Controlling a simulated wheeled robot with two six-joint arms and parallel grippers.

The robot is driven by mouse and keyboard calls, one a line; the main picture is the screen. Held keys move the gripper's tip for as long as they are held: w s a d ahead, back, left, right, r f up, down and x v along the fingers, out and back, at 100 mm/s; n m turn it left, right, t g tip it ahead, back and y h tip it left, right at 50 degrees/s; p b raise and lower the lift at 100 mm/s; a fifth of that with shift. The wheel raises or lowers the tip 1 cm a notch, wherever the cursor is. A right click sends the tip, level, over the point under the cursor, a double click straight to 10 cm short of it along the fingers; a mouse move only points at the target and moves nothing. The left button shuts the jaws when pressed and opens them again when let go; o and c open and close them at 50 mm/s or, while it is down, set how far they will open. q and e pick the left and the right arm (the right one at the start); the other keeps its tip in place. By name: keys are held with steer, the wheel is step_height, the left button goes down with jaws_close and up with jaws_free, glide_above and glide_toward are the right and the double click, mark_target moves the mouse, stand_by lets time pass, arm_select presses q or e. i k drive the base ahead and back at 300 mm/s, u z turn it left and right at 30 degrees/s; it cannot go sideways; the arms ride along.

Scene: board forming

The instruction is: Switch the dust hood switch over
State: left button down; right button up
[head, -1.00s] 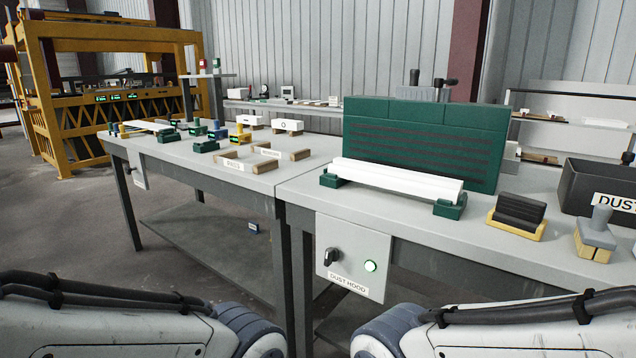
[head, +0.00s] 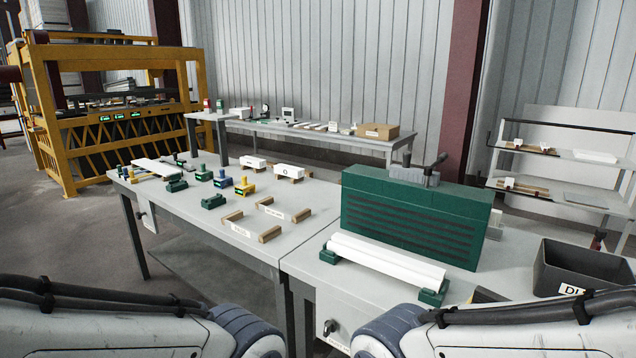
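The dust hood switch (head: 329,328) is a dark rotary knob on a light grey box (head: 321,342) fixed to the front of the right-hand table. It shows low in the head view. My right arm covers the right part of the box, so its green lamp and label are hidden. The green slotted hood (head: 410,220) stands on the table above it. My two arms come in along the bottom edge, left and right, and neither gripper is in view.
White bars rest on green holders (head: 432,297) in front of the hood. A dark bin (head: 575,272) stands at the right. The left table (head: 185,205) bears small green blocks and wooden strips. Grey floor (head: 85,260) is open at the left.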

mark_target(329, 326)
steer(key=k, duration=0.5)
steer(key=u, duration=1.85)
steer(key=i, duration=1.05)
steer(key=z, duration=1.9)
